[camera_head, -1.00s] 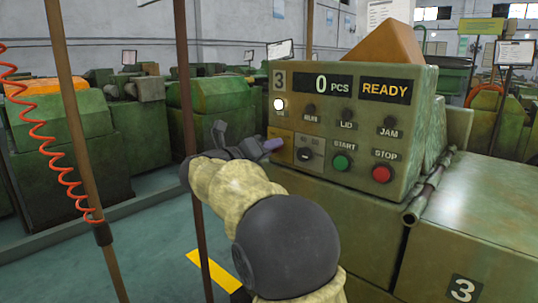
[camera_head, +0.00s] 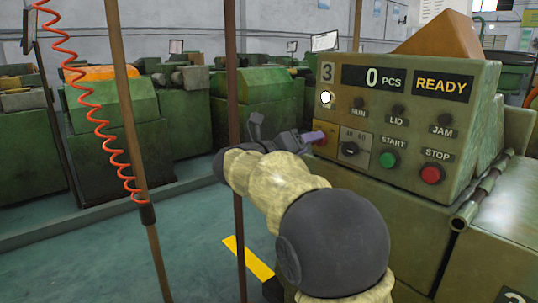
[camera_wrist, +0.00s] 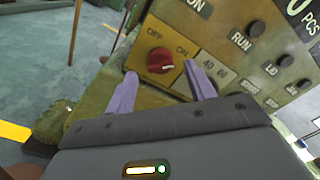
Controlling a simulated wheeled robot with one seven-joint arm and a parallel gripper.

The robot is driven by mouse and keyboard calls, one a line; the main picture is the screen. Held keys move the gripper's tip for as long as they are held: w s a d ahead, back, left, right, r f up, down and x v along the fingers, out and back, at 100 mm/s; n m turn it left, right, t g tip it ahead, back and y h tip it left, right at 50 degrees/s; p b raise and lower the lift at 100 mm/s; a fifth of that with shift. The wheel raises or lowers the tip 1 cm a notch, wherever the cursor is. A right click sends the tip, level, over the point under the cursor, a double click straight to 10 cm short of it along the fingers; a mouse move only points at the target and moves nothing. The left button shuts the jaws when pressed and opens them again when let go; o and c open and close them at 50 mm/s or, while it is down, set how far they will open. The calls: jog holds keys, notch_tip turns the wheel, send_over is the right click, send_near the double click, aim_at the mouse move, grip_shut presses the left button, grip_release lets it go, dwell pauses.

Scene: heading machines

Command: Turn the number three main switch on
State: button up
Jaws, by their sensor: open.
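The number three machine's control panel (camera_head: 420,120) carries a 3 label, a display reading 0 PCS and a READY sign. The red rotary main switch (camera_wrist: 160,61) sits on a yellow plate (camera_wrist: 175,82) marked OFF and ON. Its pale mark shows at the knob's lower right; I cannot tell which label it is set to. My gripper (camera_wrist: 164,80) is open, with one purple finger on each side of the knob in the wrist view. Contact is not clear. In the head view my gripper (camera_head: 285,132) is at the panel's lower left corner, partly hiding the plate.
A selector (camera_head: 350,148), green START button (camera_head: 389,159) and red STOP button (camera_head: 431,174) sit right of the switch. A white lamp (camera_head: 326,97) is lit above. A brown pole (camera_head: 233,80) stands close left of my gripper. A rail (camera_head: 482,190) sticks out at right.

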jog(key=p+v, duration=0.1)
jog(key=v, duration=1.3)
jog(key=shift+s+a, duration=0.25)
jog(key=shift+a, duration=0.1)
